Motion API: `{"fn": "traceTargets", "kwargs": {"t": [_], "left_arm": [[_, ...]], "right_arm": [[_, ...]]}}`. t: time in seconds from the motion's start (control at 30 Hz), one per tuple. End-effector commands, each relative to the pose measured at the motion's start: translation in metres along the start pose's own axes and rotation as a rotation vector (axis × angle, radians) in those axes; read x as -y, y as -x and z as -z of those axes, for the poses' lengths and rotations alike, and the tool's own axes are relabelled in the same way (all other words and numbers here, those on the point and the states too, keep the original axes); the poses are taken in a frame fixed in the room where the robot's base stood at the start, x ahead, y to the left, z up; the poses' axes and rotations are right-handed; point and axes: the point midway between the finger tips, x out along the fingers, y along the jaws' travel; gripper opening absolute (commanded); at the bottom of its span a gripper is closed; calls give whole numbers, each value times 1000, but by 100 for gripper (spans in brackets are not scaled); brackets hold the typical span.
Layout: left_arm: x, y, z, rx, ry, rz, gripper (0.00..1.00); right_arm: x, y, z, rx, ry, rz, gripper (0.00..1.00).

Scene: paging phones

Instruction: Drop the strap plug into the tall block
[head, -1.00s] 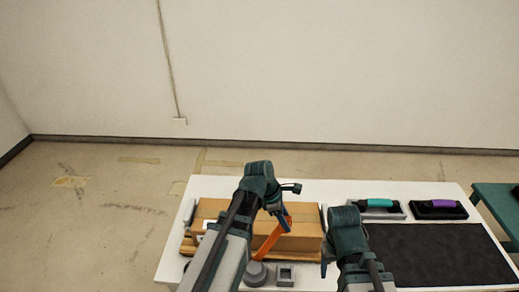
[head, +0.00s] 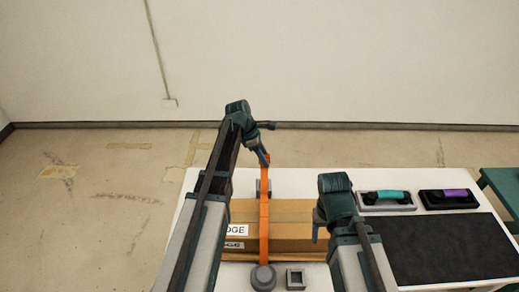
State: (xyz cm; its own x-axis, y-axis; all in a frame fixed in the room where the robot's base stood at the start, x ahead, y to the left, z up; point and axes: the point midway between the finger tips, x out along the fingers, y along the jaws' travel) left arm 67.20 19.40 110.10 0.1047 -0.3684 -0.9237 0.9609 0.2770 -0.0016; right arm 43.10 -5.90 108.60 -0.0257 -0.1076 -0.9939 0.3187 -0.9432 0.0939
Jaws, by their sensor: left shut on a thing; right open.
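An orange strap (head: 264,225) runs from a round grey holder (head: 263,277) at the table's front, over a brown box (head: 290,213), to my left gripper (head: 265,160). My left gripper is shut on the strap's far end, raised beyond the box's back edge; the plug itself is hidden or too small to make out. A grey block (head: 259,187), partly covered by the strap, stands just behind the box and below that gripper. I cannot tell if it is the tall block. A low grey square block (head: 295,279) with an opening sits right of the round holder. My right gripper (head: 316,232) is open near the box's right end.
A green table (head: 500,190) stands at the right edge.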

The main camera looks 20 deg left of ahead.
Motion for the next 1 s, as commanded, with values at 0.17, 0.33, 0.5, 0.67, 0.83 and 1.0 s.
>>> {"fn": "traceTargets", "kwargs": {"t": [0.17, 0.33, 0.5, 0.67, 0.83, 1.0], "left_arm": [[0, 0, 0, 0, 0, 0, 0], [0, -6, 2, 0, 0, 0, 0], [0, -20, 8, 0, 0, 0, 0], [0, -37, 15, 0, 0, 0, 0], [0, -50, 21, 0, 0, 0, 0], [0, -52, 21, 0, 0, 0, 0]], "right_arm": [[0, 0, 0, 0, 0, 0, 62], [0, -6, 0, 0, 1, 0, 62], [2, -21, 1, 0, 4, -1, 62], [4, -40, 2, 0, 7, -1, 62], [5, -54, 3, 0, 9, -2, 62], [5, -56, 3, 0, 10, -2, 62]]}}
